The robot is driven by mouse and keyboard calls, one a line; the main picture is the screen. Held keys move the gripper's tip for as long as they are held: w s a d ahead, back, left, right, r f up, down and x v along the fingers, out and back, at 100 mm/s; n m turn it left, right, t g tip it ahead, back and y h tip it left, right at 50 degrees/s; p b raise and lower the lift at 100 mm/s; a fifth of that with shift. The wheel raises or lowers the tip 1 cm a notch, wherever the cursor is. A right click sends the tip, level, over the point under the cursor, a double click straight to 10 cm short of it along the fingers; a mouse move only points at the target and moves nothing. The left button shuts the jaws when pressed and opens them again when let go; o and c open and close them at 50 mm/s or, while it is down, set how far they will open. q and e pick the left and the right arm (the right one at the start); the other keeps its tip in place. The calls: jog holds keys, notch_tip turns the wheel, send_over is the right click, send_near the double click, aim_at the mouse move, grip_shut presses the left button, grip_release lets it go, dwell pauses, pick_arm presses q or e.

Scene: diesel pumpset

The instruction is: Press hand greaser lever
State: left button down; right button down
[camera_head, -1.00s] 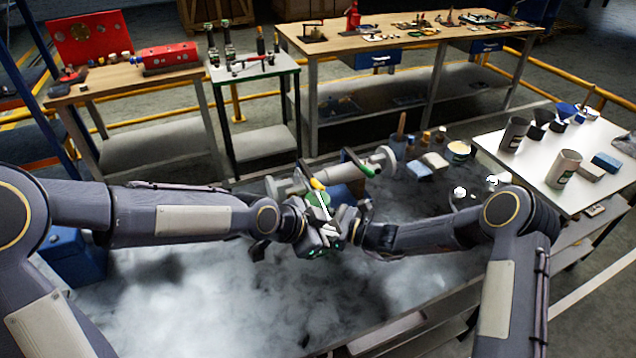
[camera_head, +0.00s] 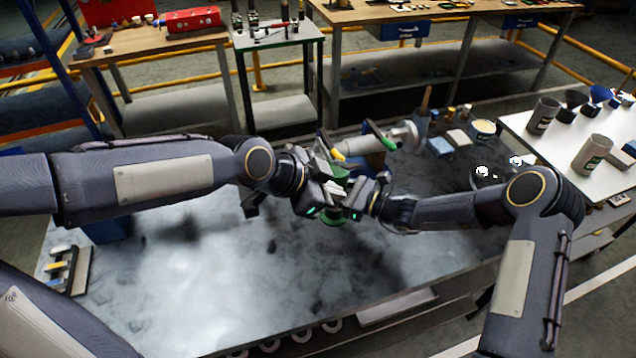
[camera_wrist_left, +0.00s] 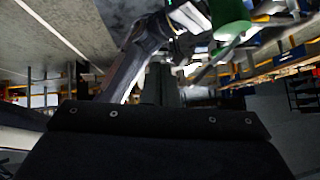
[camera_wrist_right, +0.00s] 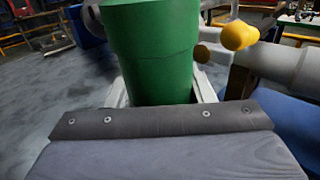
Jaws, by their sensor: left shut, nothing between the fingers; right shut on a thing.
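The hand greaser has a green cylindrical body (camera_wrist_right: 150,50) that stands between my right gripper's fingers in the right wrist view. My left gripper (camera_head: 332,200) is shut and empty, close beside the right one. In the left wrist view, the green body (camera_wrist_left: 232,18) lies just beyond and right of the left fingers (camera_wrist_left: 162,84). I cannot clearly make out the lever or tell whether the left fingers touch it.
A grey pipe fitting (camera_head: 403,134) with a green-handled lever (camera_head: 379,136) stands just behind the grippers. Cups stand on a white table (camera_head: 556,150) at the right. A small rack (camera_head: 68,268) lies at the left. The grey bench top (camera_head: 210,290) is clear in front.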

pick_arm(q)
jog(key=shift+v, duration=2.3)
pick_arm(e)
jog(key=c, duration=0.6)
grip_release()
